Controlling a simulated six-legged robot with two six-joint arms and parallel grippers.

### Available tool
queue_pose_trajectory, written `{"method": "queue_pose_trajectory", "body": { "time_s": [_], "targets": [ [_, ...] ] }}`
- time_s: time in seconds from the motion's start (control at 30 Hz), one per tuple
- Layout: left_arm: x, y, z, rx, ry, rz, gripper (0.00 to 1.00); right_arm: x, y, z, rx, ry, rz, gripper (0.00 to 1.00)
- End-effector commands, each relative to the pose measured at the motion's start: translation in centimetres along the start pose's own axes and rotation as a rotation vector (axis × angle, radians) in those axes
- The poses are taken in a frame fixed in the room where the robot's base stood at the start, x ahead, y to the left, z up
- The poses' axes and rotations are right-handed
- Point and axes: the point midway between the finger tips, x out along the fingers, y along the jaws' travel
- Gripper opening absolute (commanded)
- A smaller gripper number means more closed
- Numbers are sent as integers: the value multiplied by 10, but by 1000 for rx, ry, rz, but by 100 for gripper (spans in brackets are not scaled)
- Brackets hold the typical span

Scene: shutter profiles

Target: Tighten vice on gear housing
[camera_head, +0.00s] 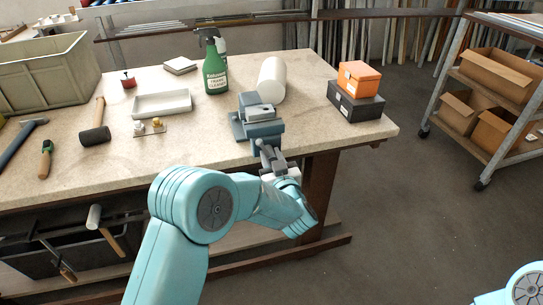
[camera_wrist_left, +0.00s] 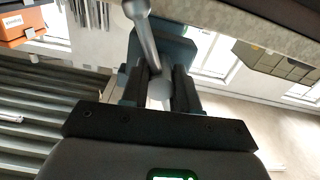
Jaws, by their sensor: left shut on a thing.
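The blue-grey vice (camera_head: 240,128) stands at the front edge of the workbench, right of centre in the head view. The gear housing (camera_head: 261,113), a grey block, sits at its jaws; whether it is clamped firmly I cannot tell. My left gripper (camera_head: 272,160) is at the front of the vice, below the bench edge, shut on the vice handle. In the left wrist view the metal handle (camera_wrist_left: 145,38) runs down to between the fingers of my left gripper (camera_wrist_left: 160,78), with the blue vice body (camera_wrist_left: 178,50) behind. My right gripper is out of view.
An orange box (camera_head: 358,78) on a black box (camera_head: 356,103) is to the right. A hammer (camera_head: 97,128) lies left.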

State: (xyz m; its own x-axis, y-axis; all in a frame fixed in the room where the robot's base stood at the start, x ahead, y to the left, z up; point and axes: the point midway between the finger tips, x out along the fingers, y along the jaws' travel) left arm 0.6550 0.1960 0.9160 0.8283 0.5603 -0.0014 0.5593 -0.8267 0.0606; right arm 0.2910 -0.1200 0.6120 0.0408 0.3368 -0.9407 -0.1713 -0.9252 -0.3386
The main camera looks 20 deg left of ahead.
Motion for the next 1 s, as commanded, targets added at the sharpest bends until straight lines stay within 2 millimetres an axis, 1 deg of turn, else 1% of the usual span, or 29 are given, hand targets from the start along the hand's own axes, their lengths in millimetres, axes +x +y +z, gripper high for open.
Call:
{"method": "queue_pose_trajectory", "body": {
  "time_s": [0.07, 0.7, 1.0],
  "targets": [
    [0, 0, -3, 71, 2, -1, 0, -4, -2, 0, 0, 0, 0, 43],
    [-1, 2, -2, 670, 1, 0, 0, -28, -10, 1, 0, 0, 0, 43],
    [-1, 3, -1, 878, 2, 2, 0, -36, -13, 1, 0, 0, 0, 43]
  ]
}}
